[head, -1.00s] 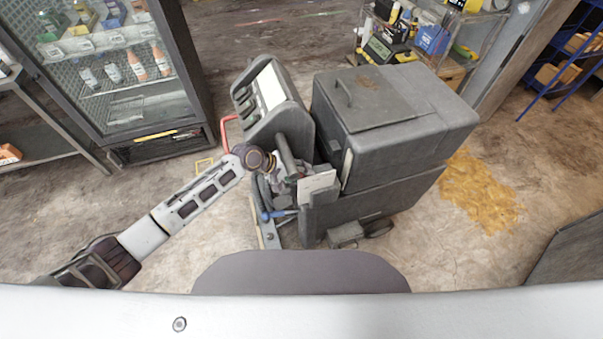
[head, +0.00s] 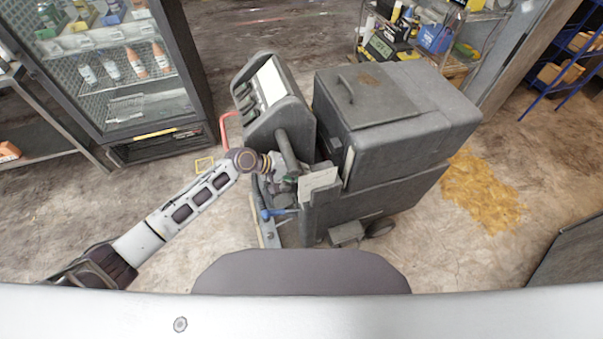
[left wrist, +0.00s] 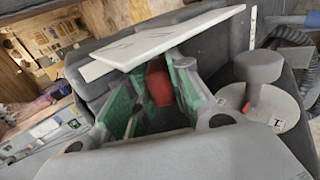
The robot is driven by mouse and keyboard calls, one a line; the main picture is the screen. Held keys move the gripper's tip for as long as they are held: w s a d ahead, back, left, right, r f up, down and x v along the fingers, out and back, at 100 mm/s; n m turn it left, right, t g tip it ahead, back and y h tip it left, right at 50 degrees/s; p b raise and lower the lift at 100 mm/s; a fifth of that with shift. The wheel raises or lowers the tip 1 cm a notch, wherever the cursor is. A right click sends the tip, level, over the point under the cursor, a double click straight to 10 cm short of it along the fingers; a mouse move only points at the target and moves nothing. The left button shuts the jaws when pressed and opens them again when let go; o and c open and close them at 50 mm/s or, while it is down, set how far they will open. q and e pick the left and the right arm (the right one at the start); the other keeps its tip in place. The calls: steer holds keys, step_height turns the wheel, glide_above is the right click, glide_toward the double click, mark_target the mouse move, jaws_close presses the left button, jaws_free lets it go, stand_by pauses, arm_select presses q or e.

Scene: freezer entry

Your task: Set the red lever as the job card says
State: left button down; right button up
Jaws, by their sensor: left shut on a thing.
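The red lever's rounded red end (left wrist: 159,86) shows in the left wrist view between the green-padded fingers of my left gripper (left wrist: 150,98). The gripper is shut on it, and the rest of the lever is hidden. In the head view my left gripper (head: 283,183) is at the near side of the grey floor machine, largely covered by my wrist and a dark bar. A pale card (head: 318,181) stands just right of it. In the left wrist view a pale plate (left wrist: 165,38) lies across above the fingers; its print is unreadable. My right gripper is not in view.
The grey machine (head: 400,150) fills the middle. A grey knob on a white dial (left wrist: 262,88) sits right of my fingers. A red bent bar (head: 228,122) and a blue handle (head: 277,213) are nearby. A glass-door cabinet (head: 130,80) stands left. A yellow-brown spill (head: 480,192) lies right.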

arm_select(q)
steer(key=shift+s+a+f, duration=0.15)
steer(key=shift+a+f, duration=0.15)
steer(key=shift+f, duration=0.3)
steer(key=shift+s+a+f, duration=0.15)
steer(key=shift+a+f, duration=0.15)
steer(key=shift+f, duration=0.1)
steer(key=c, duration=1.3)
jaws_free()
steer(key=shift+r, duration=0.25)
steer(key=shift+a+f+v, duration=0.1)
steer(key=shift+v, duration=2.8)
steer(key=shift+a+f+v, duration=0.1)
steer(key=shift+f+v, duration=0.05)
steer(key=shift+v, duration=2.8)
